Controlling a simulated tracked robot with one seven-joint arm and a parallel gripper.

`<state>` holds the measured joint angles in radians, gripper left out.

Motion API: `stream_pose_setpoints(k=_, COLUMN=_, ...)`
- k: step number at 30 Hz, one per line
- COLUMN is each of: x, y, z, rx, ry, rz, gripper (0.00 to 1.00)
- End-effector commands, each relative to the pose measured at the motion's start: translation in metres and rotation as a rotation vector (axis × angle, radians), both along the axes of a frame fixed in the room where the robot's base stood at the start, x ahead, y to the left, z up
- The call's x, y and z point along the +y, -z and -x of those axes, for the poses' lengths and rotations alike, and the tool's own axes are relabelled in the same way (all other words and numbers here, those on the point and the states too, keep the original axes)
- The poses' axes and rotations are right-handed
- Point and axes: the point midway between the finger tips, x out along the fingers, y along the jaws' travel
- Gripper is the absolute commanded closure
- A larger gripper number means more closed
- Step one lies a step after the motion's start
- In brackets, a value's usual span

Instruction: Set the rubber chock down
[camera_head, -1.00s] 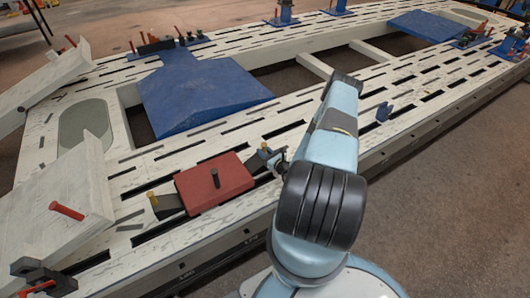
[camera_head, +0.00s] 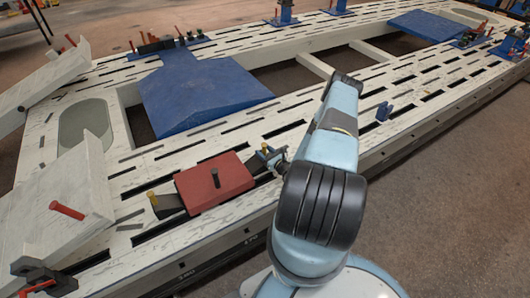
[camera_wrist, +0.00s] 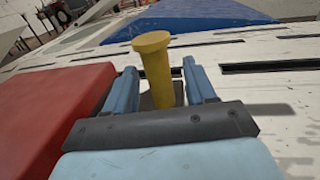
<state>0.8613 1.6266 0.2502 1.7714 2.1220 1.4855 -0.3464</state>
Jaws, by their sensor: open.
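The rubber chock, with an upright yellow handle (camera_wrist: 155,65), stands at the right side of the red block (camera_head: 214,182) in the head view. In the wrist view its dark base is mostly hidden below the handle. My gripper (camera_head: 272,154) is open, its two blue fingers on either side of the handle, with a visible gap to each finger in the wrist view. The chock seems to rest on the slotted pale bench (camera_head: 125,180); its contact with the red block is hidden.
A second dark chock (camera_head: 168,204) with a yellow handle sits at the red block's left side. A dark peg stands on the red block. A blue plate (camera_head: 200,92) lies behind. A pale slab with a red pin (camera_head: 67,210) is at left.

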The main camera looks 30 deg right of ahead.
Motion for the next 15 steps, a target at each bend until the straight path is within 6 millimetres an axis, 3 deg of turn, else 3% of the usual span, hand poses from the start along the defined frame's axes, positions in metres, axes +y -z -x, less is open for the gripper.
stream_pose_setpoints(k=15, x=-0.017, y=0.001, z=0.088, rx=0.002, ry=0.003, rz=-0.002, gripper=0.45)
